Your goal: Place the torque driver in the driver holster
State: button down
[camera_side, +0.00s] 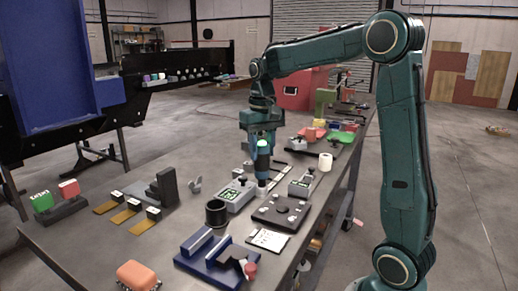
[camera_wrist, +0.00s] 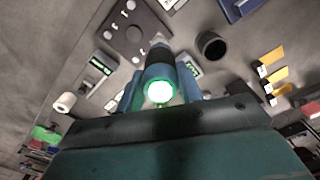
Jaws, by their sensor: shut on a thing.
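The torque driver (camera_side: 262,166) is a dark and blue cylinder, held upright in my gripper (camera_side: 263,143) with its pale lower end close above the bench. In the wrist view the driver (camera_wrist: 159,72) points away from the camera, its near end glowing green, between the blue fingers of my gripper (camera_wrist: 157,86). A round black open cup (camera_side: 216,214), which looks like the driver holster, stands on the bench nearer the side camera and left of the driver. It looks empty, and in the wrist view it (camera_wrist: 212,45) is right of the driver, apart from it.
Grey boxes with green displays (camera_side: 236,193) (camera_side: 301,187) stand close on both sides of the driver. A dark plate with knobs (camera_side: 281,211) lies in front. A white roll (camera_side: 325,162) stands to the right.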

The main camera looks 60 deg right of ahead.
jog(key=w+a+r+n, duration=0.3)
jog(key=w+a+r, duration=0.1)
jog(key=w+r, duration=0.1)
jog(key=w+a+r+n, duration=0.3)
jog(key=w+a+r, duration=0.1)
jog(key=r, duration=0.4)
jog(key=shift+w+r, duration=0.15)
jog(key=shift+w, duration=0.55)
notch_tip(320, 180, down, 16)
dwell(0.6)
jog(key=shift+f, duration=2.05)
